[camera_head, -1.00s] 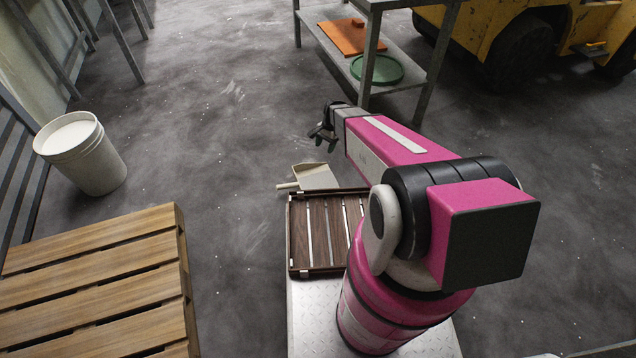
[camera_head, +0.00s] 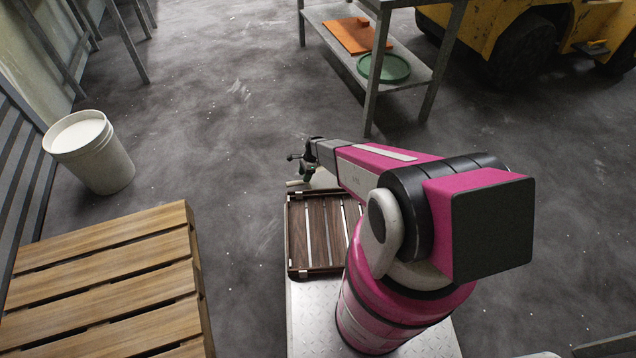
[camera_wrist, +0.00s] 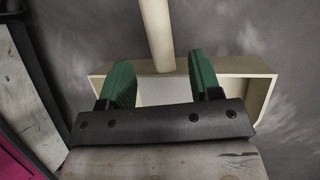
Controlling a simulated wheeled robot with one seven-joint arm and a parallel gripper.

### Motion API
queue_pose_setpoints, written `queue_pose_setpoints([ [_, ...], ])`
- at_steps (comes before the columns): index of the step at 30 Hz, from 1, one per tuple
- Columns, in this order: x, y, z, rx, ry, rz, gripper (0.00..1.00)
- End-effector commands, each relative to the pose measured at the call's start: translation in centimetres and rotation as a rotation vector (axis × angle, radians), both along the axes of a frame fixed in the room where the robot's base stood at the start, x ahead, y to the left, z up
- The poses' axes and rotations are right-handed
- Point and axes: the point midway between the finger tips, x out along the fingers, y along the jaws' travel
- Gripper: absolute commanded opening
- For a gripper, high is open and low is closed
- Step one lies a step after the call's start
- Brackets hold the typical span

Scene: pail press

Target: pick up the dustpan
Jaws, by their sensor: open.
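The cream dustpan (camera_wrist: 255,68) lies on the floor just beyond the dark slatted tray. In the wrist view its handle (camera_wrist: 157,30) runs up from the pan, and the pan's rim shows on both sides of the fingers. In the head view my gripper (camera_head: 303,172) covers most of the dustpan, and only the handle end (camera_head: 294,183) shows clearly. My gripper is open, with its green fingertips (camera_wrist: 158,78) on either side of the line of the handle. It is above the pan where the handle joins it. I cannot tell whether the fingers touch it.
The dark slatted tray (camera_head: 291,232) sits on my base, close to the dustpan. A wooden pallet (camera_head: 105,250) and a white bucket (camera_head: 112,165) stand at left. A metal shelf unit (camera_head: 426,75) and a yellow vehicle (camera_head: 480,25) are behind. The floor between is clear.

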Motion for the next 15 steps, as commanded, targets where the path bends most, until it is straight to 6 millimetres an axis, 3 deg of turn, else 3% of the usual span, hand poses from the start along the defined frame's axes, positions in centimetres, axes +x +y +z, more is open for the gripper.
queue_pose_setpoints([
  [15, -1.3, 1.6, -4.9, -0.001, 0.0, 0.002, 0.58],
])
